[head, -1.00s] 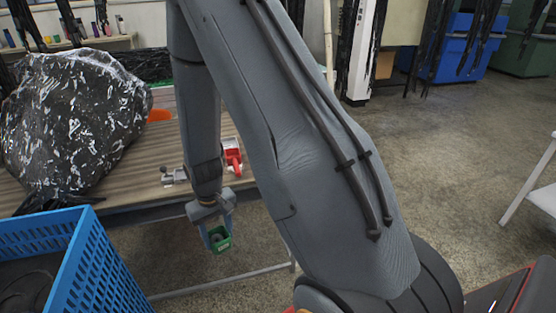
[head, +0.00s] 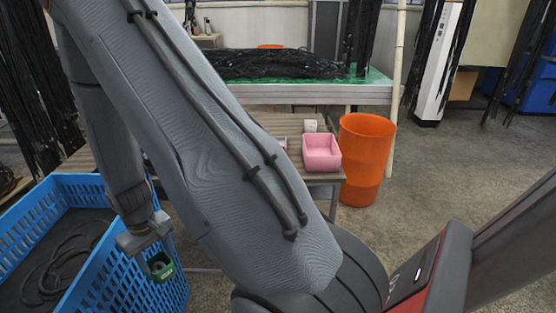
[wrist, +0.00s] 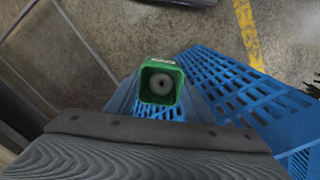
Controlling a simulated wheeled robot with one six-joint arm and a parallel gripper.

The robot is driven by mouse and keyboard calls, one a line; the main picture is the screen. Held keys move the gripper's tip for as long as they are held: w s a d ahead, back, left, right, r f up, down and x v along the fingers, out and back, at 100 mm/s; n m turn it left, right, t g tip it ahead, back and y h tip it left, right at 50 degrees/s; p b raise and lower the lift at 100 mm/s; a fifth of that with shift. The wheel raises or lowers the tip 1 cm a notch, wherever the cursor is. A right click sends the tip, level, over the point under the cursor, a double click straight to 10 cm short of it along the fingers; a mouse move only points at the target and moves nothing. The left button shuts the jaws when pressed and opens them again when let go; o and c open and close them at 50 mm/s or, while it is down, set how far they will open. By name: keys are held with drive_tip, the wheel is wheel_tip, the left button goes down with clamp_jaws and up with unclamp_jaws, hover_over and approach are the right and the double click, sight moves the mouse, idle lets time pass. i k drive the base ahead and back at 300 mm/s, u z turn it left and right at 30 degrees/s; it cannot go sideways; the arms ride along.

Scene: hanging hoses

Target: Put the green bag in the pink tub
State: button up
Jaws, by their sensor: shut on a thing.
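The green bag (head: 161,266) is a small, box-like green thing with a dark, round inside. My gripper (head: 156,254) is shut on it and holds it in the air beside the blue crate, at the lower left of the head view. In the wrist view the green bag (wrist: 160,66) sits at the fingertips, its open end facing the camera. The pink tub (head: 321,158) stands on the slatted table at the middle right of the head view, well apart from my gripper. Its inside is partly visible and looks empty.
A blue crate (head: 85,268) with dark hoses stands close to my gripper; its blue lattice wall (wrist: 215,85) shows below the bag. An orange bin (head: 366,160) stands right of the tub. A small white box (head: 310,126) is behind the tub. Floor is clear on the right.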

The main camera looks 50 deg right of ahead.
sight(320, 152)
drive_tip(key=u, duration=1.2)
drive_tip(key=k, duration=1.6)
drive_tip(key=z, duration=2.05)
drive_tip(key=i, duration=0.1)
drive_tip(key=z, duration=0.15)
